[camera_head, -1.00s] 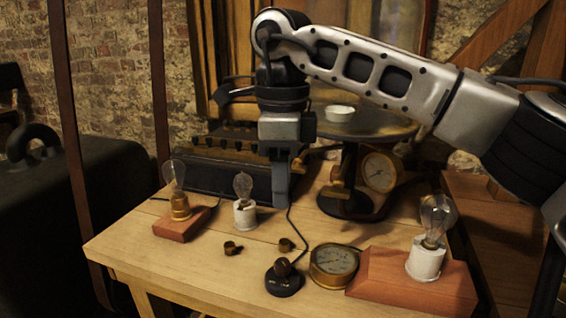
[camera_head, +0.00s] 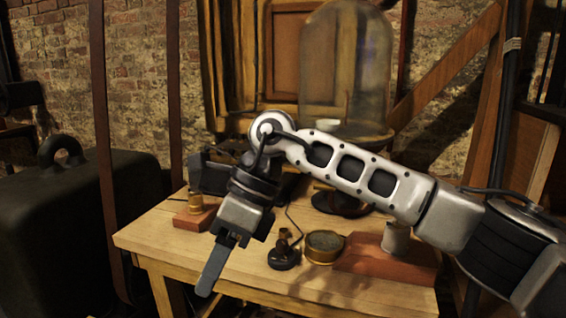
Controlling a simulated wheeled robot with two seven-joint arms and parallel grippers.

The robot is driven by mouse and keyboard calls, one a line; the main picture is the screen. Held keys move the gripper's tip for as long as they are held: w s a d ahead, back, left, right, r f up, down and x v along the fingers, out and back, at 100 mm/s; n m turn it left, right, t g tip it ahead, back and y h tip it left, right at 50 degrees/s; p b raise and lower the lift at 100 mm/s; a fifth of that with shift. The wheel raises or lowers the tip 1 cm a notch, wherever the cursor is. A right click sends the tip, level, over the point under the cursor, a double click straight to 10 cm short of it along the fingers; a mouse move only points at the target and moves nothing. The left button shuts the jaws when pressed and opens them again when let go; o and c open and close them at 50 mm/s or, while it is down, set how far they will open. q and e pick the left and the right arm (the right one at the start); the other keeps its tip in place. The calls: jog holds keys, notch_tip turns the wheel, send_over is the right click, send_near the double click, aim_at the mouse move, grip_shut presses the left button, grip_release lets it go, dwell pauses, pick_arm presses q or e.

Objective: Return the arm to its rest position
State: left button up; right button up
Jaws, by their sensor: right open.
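My right arm (camera_head: 355,170) comes in from the right and reaches across above the wooden table (camera_head: 330,283). My right gripper (camera_head: 207,282) points down and to the left, open and empty. Its fingers are seen nearly edge-on, so the gap between them barely shows. Its tips overlap the table's front edge in the picture; nothing is seen touching them. My arm and gripper hide much of the back and middle of the table. My left gripper is not in view.
Near the gripper are a black knob switch (camera_head: 284,258), a brass gauge (camera_head: 325,247) and a red wooden block (camera_head: 375,262) with a white socket (camera_head: 395,238). A small red block (camera_head: 194,220) stands at left. A glass bell jar (camera_head: 345,65) stands behind my arm.

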jog(key=s+a+r+m+g+y+p, duration=0.25)
jog(key=s+a+m+g+y, duration=0.2)
jog(key=s+a+y, duration=0.4)
jog(key=w+d+r+m+t+y+p, duration=0.1)
jog(key=w+d+m+t+y, duration=0.35)
jog(key=m+t, duration=0.55)
jog(key=w+d+m+t+y, duration=0.45)
jog(key=m+t, duration=0.35)
jog(key=m, duration=0.4)
jog(key=d+f+m+t+h+p, duration=0.1)
jog(key=d+f+m+t+h, duration=0.7)
jog(key=d+f+m+h, duration=0.7)
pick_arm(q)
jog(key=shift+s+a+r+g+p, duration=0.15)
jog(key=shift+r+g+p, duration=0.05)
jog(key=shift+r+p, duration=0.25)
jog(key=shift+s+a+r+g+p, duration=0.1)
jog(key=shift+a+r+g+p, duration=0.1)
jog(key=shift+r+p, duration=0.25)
pick_arm(e)
jog(key=s+d+f+m+g+h, duration=0.2)
jog(key=s+d+f+m+g, duration=0.1)
jog(key=s+f+m, duration=0.2)
jog(key=s+d+f+m+g+h, duration=0.2)
jog(key=s+d+f+m+g, duration=0.2)
jog(key=s+f, duration=0.3)
jog(key=shift+s+d+f+m, duration=0.25)
jog(key=shift+s+f+m, duration=0.1)
jog(key=shift+s+m, duration=0.25)
